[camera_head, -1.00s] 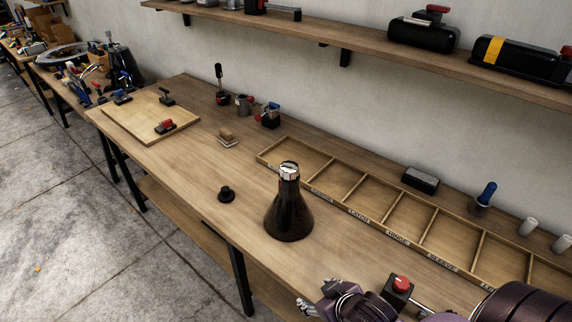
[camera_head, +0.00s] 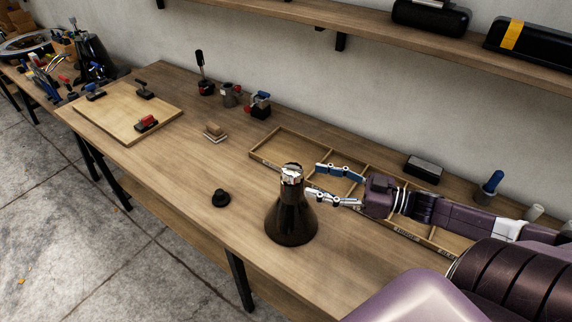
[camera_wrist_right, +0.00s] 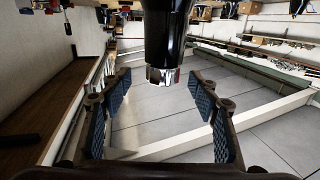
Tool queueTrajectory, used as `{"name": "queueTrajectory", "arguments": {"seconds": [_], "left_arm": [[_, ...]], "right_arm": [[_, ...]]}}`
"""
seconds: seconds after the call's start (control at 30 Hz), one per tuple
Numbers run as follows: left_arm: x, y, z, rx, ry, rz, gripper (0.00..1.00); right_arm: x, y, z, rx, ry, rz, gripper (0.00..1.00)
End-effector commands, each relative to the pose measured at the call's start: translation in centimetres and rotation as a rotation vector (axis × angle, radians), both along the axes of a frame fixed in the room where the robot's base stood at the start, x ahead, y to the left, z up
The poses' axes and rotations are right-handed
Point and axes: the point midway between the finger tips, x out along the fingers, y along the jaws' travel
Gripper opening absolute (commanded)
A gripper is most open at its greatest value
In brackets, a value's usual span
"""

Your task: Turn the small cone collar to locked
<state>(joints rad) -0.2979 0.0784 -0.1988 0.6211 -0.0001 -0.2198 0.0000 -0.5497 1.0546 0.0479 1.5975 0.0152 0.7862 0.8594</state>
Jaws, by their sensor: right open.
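A dark, glossy cone (camera_head: 291,222) stands upright on the workbench, with a silver collar (camera_head: 292,174) at its narrow top. My right gripper (camera_head: 311,182) is open just to the right of the collar, its fingers pointing left toward it, and empty. In the right wrist view the collar (camera_wrist_right: 163,76) hangs from the dark cone neck (camera_wrist_right: 165,30), between and beyond the open fingertips (camera_wrist_right: 163,84). The fingers look apart from it. I cannot make out the collar's marks. My left gripper is not in view.
A divided wooden tray (camera_head: 268,161) lies behind the cone and under my right arm. A wooden board (camera_head: 108,113) with clamps is at the far left. The bench front near the cone is clear.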

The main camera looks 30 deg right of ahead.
Motion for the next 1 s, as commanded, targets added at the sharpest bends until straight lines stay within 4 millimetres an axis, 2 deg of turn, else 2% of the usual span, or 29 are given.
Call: {"name": "queueTrajectory", "arguments": {"seconds": [0.23, 0.7, 1.0], "left_arm": [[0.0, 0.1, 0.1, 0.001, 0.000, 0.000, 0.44], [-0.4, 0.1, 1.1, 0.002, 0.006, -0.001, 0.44], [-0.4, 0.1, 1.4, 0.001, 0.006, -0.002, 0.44]], "right_arm": [[0.0, 0.2, 1.2, 0.017, -0.016, 0.051, 0.56], [4.2, 3.8, 1.3, 0.017, -0.017, 0.048, 0.56], [5.4, 4.9, 1.1, 0.016, -0.014, 0.048, 0.56]]}}
